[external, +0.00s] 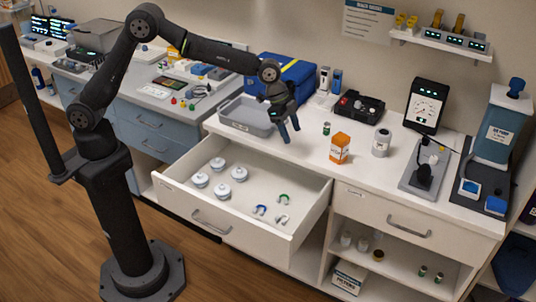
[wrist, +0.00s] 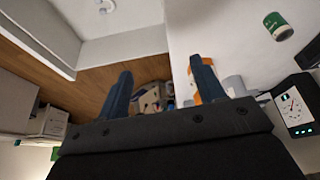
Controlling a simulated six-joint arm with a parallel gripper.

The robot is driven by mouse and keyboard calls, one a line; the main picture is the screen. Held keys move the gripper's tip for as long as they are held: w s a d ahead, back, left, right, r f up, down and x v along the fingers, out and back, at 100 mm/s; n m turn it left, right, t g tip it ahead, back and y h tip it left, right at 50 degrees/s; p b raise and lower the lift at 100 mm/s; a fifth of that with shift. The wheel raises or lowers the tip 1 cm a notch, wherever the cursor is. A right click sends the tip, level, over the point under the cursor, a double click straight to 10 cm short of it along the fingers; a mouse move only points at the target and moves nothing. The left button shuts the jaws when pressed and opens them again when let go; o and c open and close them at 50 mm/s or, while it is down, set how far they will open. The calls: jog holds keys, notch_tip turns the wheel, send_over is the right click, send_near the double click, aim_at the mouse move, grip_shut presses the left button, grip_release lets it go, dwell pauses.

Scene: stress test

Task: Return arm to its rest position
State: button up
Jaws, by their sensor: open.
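My gripper (external: 288,131) is in the external view, over the front edge of the counter near the open drawer. Its two dark blue fingers are apart with nothing between them. In the wrist view, my gripper (wrist: 160,88) also shows its fingers spread. My arm reaches from the pedestal base at left, bent up and over to the right. The grey tray (external: 245,116) stands on the counter just left of my gripper. An orange-and-white box (external: 340,148) stands to its right.
The open drawer (external: 290,240) below holds several white lidded jars (external: 218,164) and small coloured U-shaped pieces (external: 260,210). Floor at left is open.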

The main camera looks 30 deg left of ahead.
jog(key=w+f, duration=0.1)
jog(key=w, duration=0.1)
jog(key=w+f, duration=0.3)
jog(key=w, duration=0.2)
jog(key=shift+w+a+f, duration=0.1)
jog(key=shift+f, duration=0.2)
jog(key=shift+w+f, duration=0.25)
jog(key=shift+f, duration=0.3)
jog(key=shift+w+f, duration=0.2)
jog(key=shift+f, duration=1)
